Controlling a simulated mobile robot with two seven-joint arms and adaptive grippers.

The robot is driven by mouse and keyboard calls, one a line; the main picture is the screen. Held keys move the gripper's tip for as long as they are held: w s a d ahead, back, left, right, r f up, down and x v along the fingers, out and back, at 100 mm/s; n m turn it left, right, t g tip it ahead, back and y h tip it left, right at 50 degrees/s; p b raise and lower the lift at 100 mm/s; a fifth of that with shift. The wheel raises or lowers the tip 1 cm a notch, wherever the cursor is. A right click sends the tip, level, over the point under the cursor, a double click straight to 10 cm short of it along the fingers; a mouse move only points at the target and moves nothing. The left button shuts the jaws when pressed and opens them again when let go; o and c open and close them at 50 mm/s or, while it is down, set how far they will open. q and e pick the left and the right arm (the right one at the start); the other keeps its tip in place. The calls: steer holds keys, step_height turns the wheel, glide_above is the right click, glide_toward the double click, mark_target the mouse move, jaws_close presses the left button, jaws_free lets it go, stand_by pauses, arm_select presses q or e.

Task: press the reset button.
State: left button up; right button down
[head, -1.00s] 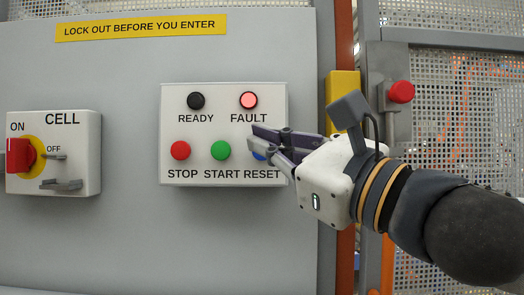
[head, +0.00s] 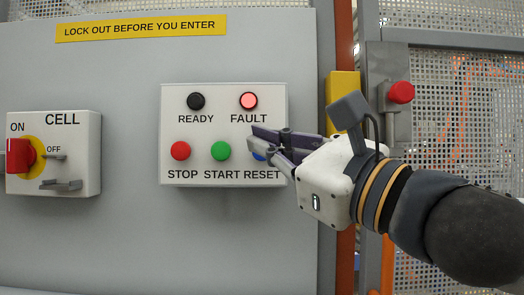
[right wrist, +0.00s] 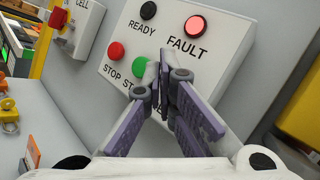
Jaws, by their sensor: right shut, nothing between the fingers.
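The white button box (head: 172,130) is on the grey panel. Its blue reset button (head: 258,156), above the word RESET, is mostly hidden behind my right gripper (head: 256,137). The right gripper is shut and empty, with its fingertips in front of the box just above the reset button. I cannot tell whether they touch it. In the right wrist view the closed fingers (right wrist: 165,62) point at the box and cover the reset button. The red fault lamp (head: 248,100) is lit; it also shows in the right wrist view (right wrist: 196,26). My left gripper is not in view.
On the box, the green start button (head: 221,151) and red stop button (head: 180,151) sit left of reset. The ready lamp (head: 196,101) is dark. A cell switch (head: 90,160) with a red handle is at far left. A yellow block (head: 343,88) is right of the box.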

steer(key=shift+w, duration=0.15)
steer(key=shift+w, duration=0.3)
steer(key=shift+w, duration=0.45)
stand_by(0.9)
steer(key=shift+s, duration=0.85)
steer(key=s, duration=0.5)
steer(key=shift+p, duration=0.3)
stand_by(0.5)
